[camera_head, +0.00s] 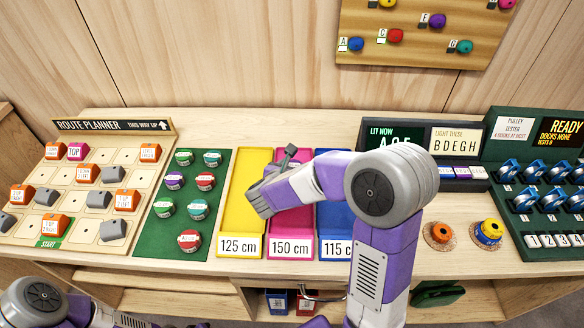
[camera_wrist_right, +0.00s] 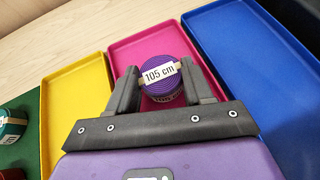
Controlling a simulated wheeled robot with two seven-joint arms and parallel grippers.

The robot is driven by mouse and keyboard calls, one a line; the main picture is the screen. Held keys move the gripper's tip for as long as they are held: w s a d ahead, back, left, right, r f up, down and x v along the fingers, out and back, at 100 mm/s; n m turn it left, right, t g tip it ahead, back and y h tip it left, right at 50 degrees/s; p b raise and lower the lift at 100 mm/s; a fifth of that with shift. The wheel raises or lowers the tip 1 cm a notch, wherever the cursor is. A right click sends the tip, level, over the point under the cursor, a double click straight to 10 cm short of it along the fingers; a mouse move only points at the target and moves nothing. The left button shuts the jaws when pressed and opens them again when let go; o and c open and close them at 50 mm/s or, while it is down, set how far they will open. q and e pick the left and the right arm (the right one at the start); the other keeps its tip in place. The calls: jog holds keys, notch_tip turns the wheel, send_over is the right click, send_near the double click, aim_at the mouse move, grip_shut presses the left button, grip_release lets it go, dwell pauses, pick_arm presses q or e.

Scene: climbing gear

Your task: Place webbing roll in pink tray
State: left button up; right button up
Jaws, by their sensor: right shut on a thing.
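The webbing roll (camera_wrist_right: 161,77) is purple with a "105 cm" label. My right gripper (camera_head: 289,156) is shut on it; in the right wrist view the two fingers (camera_wrist_right: 158,82) hold its sides. The roll is over the pink tray (camera_wrist_right: 126,56); I cannot tell whether it touches the tray floor. In the head view the pink tray (camera_head: 292,222), marked "150 cm", is partly covered by my right arm, and the roll is hidden. My left arm is at the bottom left edge; its gripper is mostly cut off.
A yellow tray (camera_head: 238,215) marked "125 cm" adjoins on the left, a blue tray (camera_head: 334,222) on the right. Several rolls sit on a green mat (camera_head: 170,226). A route planner board (camera_head: 95,205) is far left.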

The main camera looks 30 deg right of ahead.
jog(key=shift+f, duration=0.25)
jog(key=o, duration=1)
jog(key=shift+r, duration=0.1)
jog(key=shift+o, duration=0.2)
jog(key=shift+r, duration=0.1)
jog(key=shift+a+r, duration=0.1)
jog(key=shift+r, duration=0.15)
jog(key=p+v, duration=0.3)
jog(key=v, duration=0.8)
jog(key=shift+s+a+r+p, duration=0.1)
jog(key=shift+s+a+p, duration=0.15)
jog(key=shift+s+p, duration=0.05)
